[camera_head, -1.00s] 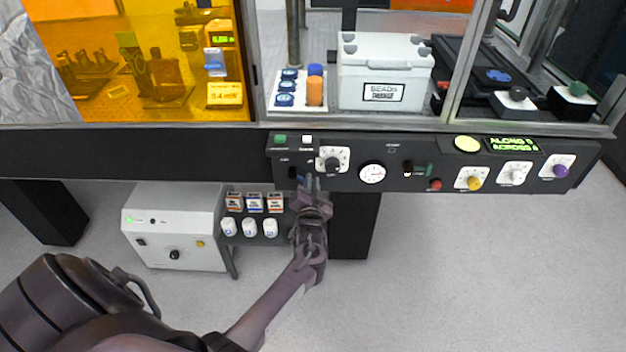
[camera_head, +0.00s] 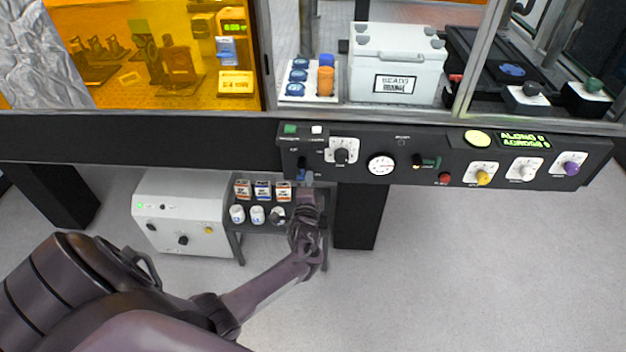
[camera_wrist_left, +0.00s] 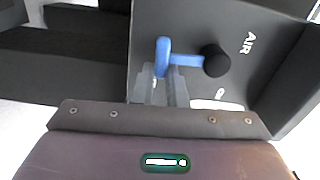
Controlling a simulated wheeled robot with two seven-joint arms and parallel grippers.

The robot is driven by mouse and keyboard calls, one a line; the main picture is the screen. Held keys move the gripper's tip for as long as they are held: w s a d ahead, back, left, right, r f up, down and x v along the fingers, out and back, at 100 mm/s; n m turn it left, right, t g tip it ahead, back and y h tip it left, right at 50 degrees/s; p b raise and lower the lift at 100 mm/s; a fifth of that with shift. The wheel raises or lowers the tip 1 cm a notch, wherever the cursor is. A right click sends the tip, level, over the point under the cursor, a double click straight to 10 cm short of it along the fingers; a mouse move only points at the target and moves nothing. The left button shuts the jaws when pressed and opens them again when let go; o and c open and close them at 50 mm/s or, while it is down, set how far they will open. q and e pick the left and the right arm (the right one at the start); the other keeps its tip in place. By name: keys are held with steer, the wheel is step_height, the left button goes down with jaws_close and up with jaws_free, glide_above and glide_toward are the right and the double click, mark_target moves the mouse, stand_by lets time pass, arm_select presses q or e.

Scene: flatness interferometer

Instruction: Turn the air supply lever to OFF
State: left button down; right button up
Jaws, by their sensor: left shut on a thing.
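The blue air supply lever (camera_wrist_left: 182,60) sticks out from a round black hub (camera_wrist_left: 216,61) on a dark panel face marked AIR in the left wrist view. In the head view its small handle (camera_head: 303,173) shows at the left end of the control panel, pointing down from the hub. My left gripper (camera_head: 307,179) comes up from below to the handle. In the left wrist view its fingers (camera_wrist_left: 160,80) are shut on the handle's outer end. The small position labels are partly hidden or too blurred to read. My right gripper is not in view.
The control panel (camera_head: 400,180) carries a knob (camera_head: 341,156), a gauge (camera_head: 381,164) and several coloured knobs to the right. Below are a small rack (camera_head: 238,243) with bottles and a white box (camera_head: 183,215). Floor at the lower right is clear.

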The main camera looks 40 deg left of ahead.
arm_select(q)
steer(key=shift+s+a+m, duration=0.15)
steer(key=shift+a+m, duration=0.2)
steer(key=shift+m, duration=0.05)
stand_by(0.4)
steer(key=c, duration=1.5)
jaws_free()
steer(key=shift+a+f, duration=0.1)
steer(key=shift+f, duration=0.05)
steer(key=shift+o, duration=0.2)
steer(key=v, duration=0.8)
steer(key=shift+p, duration=0.4)
